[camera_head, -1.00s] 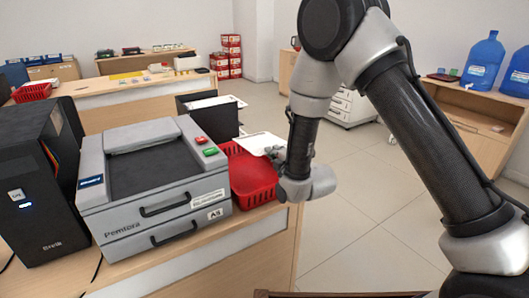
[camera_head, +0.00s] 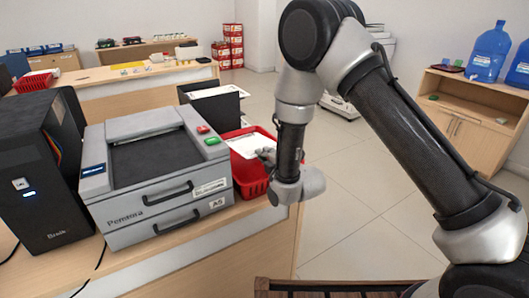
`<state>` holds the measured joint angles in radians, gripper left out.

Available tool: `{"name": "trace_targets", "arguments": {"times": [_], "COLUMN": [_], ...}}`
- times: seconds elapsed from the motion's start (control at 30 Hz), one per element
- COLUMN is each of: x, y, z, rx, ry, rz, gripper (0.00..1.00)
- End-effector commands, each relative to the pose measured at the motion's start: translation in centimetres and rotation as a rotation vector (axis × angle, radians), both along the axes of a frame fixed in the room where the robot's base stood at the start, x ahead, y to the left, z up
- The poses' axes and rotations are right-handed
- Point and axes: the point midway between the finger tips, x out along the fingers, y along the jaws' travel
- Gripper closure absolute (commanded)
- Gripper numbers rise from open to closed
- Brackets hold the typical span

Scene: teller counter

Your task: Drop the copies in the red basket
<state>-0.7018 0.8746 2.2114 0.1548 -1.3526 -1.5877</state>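The red basket (camera_head: 250,183) stands on the counter, right of the grey copier. The copies, white sheets (camera_head: 244,146), are within the outline of the basket's opening; I cannot tell whether they touch its inside. My gripper (camera_head: 266,156) is at the right edge of the sheets, over the basket's right side, and appears shut on them. Its fingertips are small and partly hidden by my wrist.
The grey copier (camera_head: 150,165) and a black computer tower (camera_head: 38,180) stand left of the basket. A dark tray with papers (camera_head: 212,106) is behind it. Another red basket (camera_head: 34,82) sits on a far desk. Open floor lies to the right.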

Motion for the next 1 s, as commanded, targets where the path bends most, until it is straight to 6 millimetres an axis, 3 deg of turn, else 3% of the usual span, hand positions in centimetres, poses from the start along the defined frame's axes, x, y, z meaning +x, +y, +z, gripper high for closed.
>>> {"name": "trace_targets", "arguments": {"times": [0.3, 0.47, 0.8, 1.0], "x": [0.0, 0.0, -0.2, -2.6], "y": [0.0, 0.0, -0.1, -1.6], "z": [0.0, 0.0, 0.0, 0.5], "rx": [0.000, 0.000, -0.001, -0.003], "ry": [0.000, 0.000, 0.001, 0.003], "rz": [0.000, 0.000, 0.000, 0.000], "gripper": [1.00, 0.70, 0.70, 0.70]}}
